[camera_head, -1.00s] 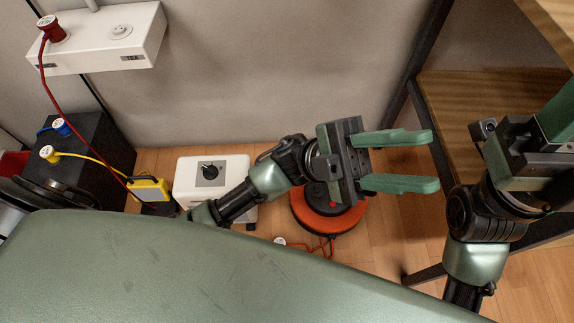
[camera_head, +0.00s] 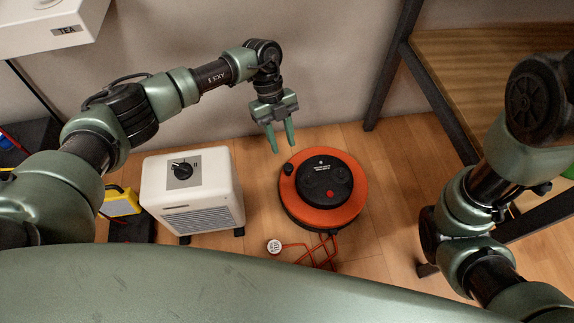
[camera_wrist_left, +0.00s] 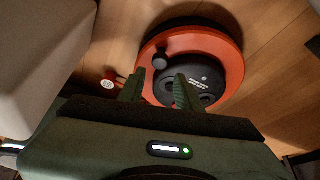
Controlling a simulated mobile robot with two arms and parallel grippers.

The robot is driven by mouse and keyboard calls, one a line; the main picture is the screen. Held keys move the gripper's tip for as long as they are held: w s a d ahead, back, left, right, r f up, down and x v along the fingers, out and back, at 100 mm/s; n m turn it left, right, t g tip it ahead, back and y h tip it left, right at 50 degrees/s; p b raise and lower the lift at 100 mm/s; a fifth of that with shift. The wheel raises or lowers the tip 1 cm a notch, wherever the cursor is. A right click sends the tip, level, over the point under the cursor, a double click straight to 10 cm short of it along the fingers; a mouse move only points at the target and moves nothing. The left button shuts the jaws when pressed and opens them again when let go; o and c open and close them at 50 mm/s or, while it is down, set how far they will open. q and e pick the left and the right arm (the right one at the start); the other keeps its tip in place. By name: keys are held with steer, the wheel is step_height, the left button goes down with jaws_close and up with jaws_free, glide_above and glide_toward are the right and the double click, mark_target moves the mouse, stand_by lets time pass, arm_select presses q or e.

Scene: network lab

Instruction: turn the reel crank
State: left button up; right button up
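The orange and black cable reel (camera_head: 350,203) lies flat on the wooden floor, right of the heater. Its crank knob, a small black knob (camera_head: 289,169), stands at the left rim of the black centre disc. My left gripper (camera_head: 281,150) points down just above and behind the knob, fingers apart and empty. In the left wrist view the knob (camera_wrist_left: 159,61) shows beyond the gap between the fingertips (camera_wrist_left: 158,78); I cannot tell whether they touch it. My right arm shows at the right, but its gripper does not.
A white heater (camera_head: 203,195) with a dial stands left of the reel. The reel's orange cord (camera_head: 310,252) and round plug (camera_head: 274,246) lie in front. A wooden shelf (camera_head: 490,80) with dark legs is at the right. Floor behind the reel is clear.

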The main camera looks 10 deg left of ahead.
mark_target(288, 166)
arm_select(q)
steer(key=b+x, duration=0.5)
steer(key=x, duration=0.3)
steer(key=shift+r, duration=0.1)
jaws_close()
stand_by(1.2)
